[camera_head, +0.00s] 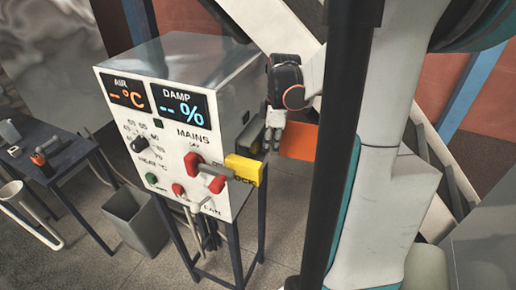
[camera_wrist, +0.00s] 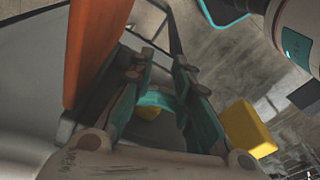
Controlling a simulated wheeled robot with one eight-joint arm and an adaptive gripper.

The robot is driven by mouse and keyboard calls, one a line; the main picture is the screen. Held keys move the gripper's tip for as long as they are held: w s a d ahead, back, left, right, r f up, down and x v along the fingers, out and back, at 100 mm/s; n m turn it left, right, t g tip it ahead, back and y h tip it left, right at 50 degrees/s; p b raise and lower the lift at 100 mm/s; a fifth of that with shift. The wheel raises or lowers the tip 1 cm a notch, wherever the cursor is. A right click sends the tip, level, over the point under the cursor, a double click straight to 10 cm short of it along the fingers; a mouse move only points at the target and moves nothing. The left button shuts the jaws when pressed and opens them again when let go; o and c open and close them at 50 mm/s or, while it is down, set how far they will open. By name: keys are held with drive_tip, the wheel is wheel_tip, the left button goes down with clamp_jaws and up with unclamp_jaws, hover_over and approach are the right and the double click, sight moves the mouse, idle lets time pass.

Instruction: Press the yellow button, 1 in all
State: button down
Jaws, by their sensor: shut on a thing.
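A yellow block (camera_head: 243,170) juts from the lower right edge of the white control box (camera_head: 150,150); a yellow block also shows in the wrist view (camera_wrist: 247,128), right of my fingers. My gripper (camera_head: 273,138) points down beside the box's right side, above and right of the yellow block. In the wrist view my gripper (camera_wrist: 162,78) has its teal-padded fingers apart, around something I cannot make out. A small yellow patch (camera_wrist: 148,113) shows low between the fingers, mostly hidden by them. I cannot tell whether it is a button or whether the fingers touch it.
An orange panel (camera_head: 298,142) is just right of my gripper; it stands at the left in the wrist view (camera_wrist: 95,45). A red and grey lever (camera_head: 205,170), a black knob (camera_head: 139,144) and a green button (camera_head: 151,179) are on the box front. A grey bin (camera_head: 135,222) stands below left.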

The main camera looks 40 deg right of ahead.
wheel_tip(320, 180, up, 12)
drive_tip(key=shift+s+d, duration=0.4)
drive_tip(key=shift+d, duration=0.05)
idle(0.4)
idle(0.7)
